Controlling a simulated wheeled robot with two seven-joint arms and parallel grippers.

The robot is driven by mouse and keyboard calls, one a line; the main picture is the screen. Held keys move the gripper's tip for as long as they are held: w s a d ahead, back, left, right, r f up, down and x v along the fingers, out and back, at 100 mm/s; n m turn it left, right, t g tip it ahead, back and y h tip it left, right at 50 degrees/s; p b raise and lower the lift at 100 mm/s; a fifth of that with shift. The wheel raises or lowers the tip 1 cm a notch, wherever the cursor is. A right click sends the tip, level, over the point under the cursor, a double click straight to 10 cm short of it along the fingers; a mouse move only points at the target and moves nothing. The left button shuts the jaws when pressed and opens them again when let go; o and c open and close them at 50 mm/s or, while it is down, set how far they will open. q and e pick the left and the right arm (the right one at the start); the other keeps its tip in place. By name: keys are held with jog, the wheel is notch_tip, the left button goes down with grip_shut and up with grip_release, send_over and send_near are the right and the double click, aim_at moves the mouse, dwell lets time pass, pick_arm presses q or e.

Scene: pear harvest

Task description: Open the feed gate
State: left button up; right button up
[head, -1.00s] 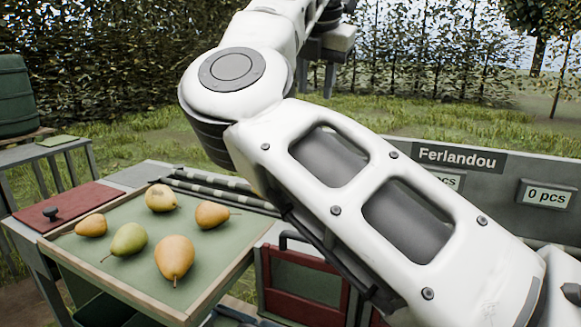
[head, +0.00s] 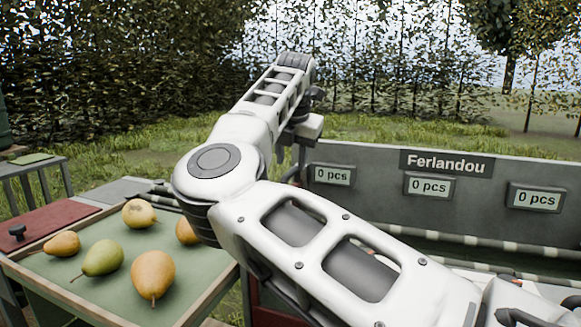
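A red panel (head: 62,220) with a dark knob (head: 17,232) lies at the left, behind the pear tray. I cannot tell whether this is the feed gate; nothing in view is labelled as one. My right arm crosses the middle of the picture from the lower right, bends at a round joint and reaches up and away. My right gripper (head: 294,150) hangs small and dark beyond the arm, partly hidden by it, in front of the grey panel's left end. Its finger opening is not clear. My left gripper is out of view.
Several pears (head: 153,275) lie on a green tray with a wooden rim (head: 215,290). A grey panel (head: 370,205) marked Ferlandou carries three displays reading 0 pcs. Striped bars (head: 460,246) run below it. My arm covers much of the centre. Grass and a hedge lie behind.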

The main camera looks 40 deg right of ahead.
jog(key=shift+x, duration=1.4)
